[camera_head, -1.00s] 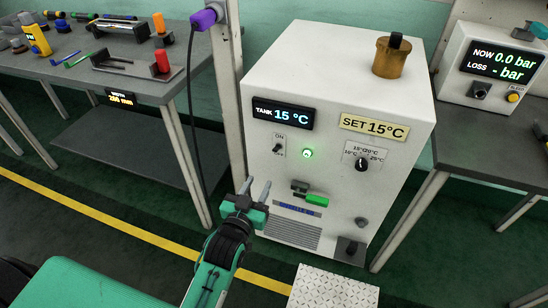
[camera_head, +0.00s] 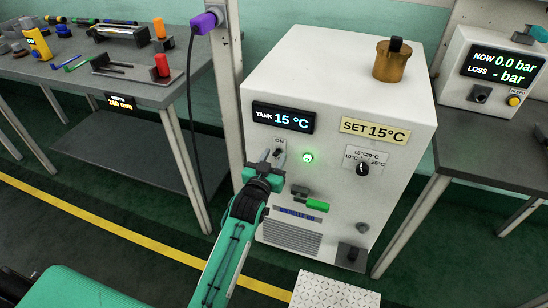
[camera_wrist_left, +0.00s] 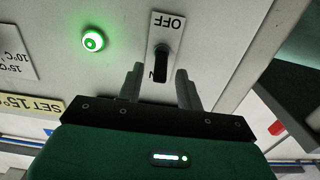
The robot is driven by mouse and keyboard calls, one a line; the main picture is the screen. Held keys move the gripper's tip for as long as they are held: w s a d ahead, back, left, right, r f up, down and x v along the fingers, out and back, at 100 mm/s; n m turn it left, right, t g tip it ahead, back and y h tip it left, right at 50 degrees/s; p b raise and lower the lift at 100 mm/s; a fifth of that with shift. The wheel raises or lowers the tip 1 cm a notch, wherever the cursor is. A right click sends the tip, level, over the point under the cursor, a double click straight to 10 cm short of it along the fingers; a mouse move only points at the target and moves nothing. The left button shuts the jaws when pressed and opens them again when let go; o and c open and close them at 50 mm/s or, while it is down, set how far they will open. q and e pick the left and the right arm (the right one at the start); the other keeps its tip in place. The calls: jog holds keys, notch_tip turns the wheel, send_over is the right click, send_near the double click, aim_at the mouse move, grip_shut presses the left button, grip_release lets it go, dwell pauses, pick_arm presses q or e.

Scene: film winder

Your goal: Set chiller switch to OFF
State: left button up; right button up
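The chiller is a white cabinet (camera_head: 335,85) with a tank display (camera_head: 283,117) reading 15 °C. Its switch plate (camera_head: 281,142) is at the upper left of the front, partly hidden by my gripper. In the left wrist view the plate (camera_wrist_left: 176,22) appears upside down, with OFF at the top. The black switch lever (camera_wrist_left: 161,62) leans toward the ON end and partly covers that word. My left gripper (camera_head: 271,160) is open in front of the switch. Its fingertips in the wrist view (camera_wrist_left: 160,78) stand either side of the lever, with gaps. My right gripper is not in view.
A green lamp (camera_head: 307,157) glows beside the switch. A set knob (camera_head: 362,169) and green-handled valve (camera_head: 317,205) are on the same front. A brass-coloured fitting (camera_head: 393,64) stands on top. A post (camera_head: 228,90) with a hanging cable stands left of the cabinet.

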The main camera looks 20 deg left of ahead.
pick_arm(q)
jog(key=shift+w, duration=0.2)
grip_shut()
